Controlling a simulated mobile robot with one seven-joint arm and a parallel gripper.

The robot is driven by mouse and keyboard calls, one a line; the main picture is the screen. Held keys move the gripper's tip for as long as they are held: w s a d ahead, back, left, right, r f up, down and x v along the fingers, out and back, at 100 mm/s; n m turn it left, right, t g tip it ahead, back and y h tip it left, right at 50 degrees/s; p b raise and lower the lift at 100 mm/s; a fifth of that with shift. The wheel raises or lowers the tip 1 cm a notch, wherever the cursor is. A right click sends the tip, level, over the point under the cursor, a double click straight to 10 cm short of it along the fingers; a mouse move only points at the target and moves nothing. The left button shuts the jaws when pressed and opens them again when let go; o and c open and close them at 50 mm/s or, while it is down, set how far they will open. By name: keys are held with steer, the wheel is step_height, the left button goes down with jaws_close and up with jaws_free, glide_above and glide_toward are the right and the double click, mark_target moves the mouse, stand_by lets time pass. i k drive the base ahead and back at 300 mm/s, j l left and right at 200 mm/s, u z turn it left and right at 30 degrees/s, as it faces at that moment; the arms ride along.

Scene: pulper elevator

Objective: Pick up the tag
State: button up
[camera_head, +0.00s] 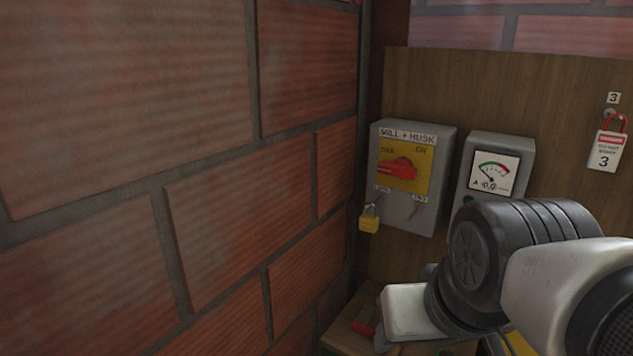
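The tag (606,151) is a white card with a red "DANGER" band, a line of print and a "3". It hangs by a red loop from a hook on the wooden panel, at the right edge of the head view, under a small "3" label. My arm comes in from the lower right. The fingers are too small and covered to tell open from shut.
A grey "MILL + HUSK" switch box (442,152) with a red handle (398,168) and a yellow padlock (369,219) is on the panel. A meter box (525,150) stands beside it. A brick wall (200,130) closes the left side. A red object (362,328) lies on a ledge below.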

mark_target(607, 152)
steer(key=z, duration=1.35)
steer(key=l+u, duration=0.15)
steer(key=l, duration=0.1)
